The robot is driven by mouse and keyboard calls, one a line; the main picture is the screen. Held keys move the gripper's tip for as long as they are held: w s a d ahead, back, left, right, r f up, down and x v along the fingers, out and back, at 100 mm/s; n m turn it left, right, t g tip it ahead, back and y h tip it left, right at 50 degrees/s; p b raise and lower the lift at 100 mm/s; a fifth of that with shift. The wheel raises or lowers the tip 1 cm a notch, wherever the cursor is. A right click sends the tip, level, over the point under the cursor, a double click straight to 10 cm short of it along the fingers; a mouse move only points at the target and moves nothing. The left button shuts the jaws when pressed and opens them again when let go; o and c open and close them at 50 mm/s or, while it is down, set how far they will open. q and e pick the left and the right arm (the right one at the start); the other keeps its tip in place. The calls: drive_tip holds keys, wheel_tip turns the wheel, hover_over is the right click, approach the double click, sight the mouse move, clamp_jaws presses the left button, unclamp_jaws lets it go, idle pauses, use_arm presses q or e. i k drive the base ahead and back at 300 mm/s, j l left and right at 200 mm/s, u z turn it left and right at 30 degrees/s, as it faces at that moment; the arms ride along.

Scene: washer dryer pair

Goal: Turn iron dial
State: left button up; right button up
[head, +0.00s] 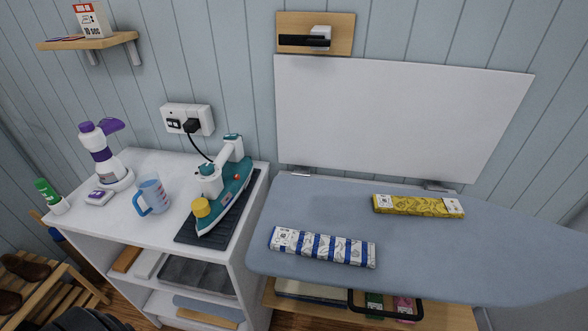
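A teal and white iron (222,187) stands on a dark ribbed mat (196,235) on the right part of a white cabinet top. A yellow dial (201,207) sits at the near end of the iron. The mark on the dial is too small to read. A black cord runs from the iron toward a plug in the wall socket. Neither of my grippers shows in the head view.
A blue measuring cup (152,196), a purple and white steamer (104,158) and a green-capped bottle (50,195) stand left of the iron. A blue-grey ironing board (400,235) with two folded cloths is at right. A wall socket (187,119) is behind.

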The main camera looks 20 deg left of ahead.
sight(207, 168)
drive_tip(key=k+j+z, duration=0.35)
drive_tip(key=k+j, duration=0.15)
drive_tip(key=j, duration=0.2)
drive_tip(key=k+j+z, duration=0.4)
drive_tip(key=k+j, duration=0.15)
